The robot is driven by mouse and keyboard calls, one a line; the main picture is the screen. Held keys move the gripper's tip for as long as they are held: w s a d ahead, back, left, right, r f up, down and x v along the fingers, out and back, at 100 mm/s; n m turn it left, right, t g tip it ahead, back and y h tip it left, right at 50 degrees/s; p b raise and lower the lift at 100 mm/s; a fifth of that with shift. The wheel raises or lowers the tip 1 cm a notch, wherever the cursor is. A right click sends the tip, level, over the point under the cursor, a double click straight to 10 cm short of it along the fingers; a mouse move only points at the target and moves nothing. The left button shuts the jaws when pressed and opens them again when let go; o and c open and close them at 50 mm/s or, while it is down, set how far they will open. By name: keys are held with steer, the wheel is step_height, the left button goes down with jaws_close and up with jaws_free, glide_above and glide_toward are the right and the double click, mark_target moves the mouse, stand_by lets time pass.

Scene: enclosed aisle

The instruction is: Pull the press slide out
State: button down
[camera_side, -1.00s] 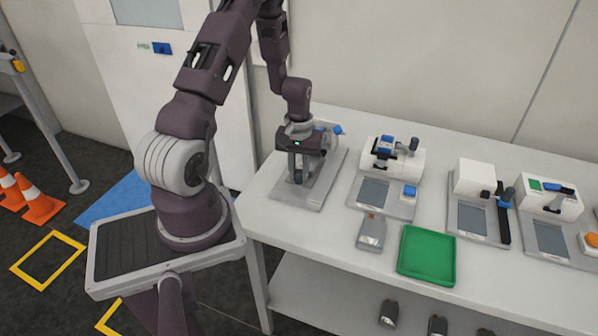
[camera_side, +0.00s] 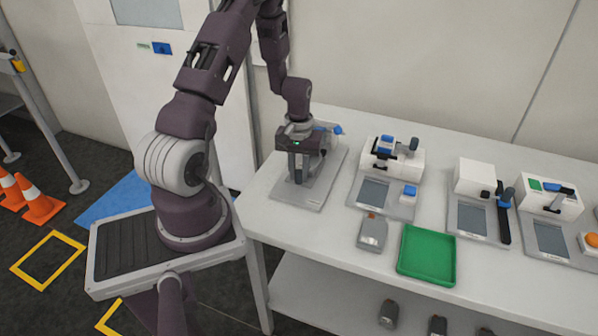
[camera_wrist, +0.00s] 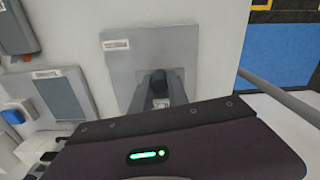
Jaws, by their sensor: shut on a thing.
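The leftmost station on the bench, a grey base plate (camera_side: 290,197) with a machine behind my gripper, is where I am working; I take it to be the press. My gripper (camera_side: 298,178) points down over this plate, its fingers close together. In the wrist view, the gripper's fingers (camera_wrist: 160,97) are around a dark round-ended handle (camera_wrist: 158,77), and the gripper is shut on it. The grey plate also shows there (camera_wrist: 124,62). My gripper and wrist hide most of the machine and the slide, so how far the slide is out cannot be told.
Three other white stations stand to the right, the nearest one (camera_side: 408,160) close by. A grey block-like part (camera_side: 372,232) and a green tray (camera_side: 428,280) lie near the bench's front edge. The plate's front end is clear.

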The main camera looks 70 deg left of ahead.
steer(key=shift+s+d, duration=1.95)
steer(key=shift+s, duration=0.05)
steer(key=c, duration=1.3)
jaws_free()
steer(key=shift+w+r, duration=0.1)
steer(key=shift+r, duration=0.35)
step_height(320, 180, up, 6)
steer(key=shift+r, duration=0.15)
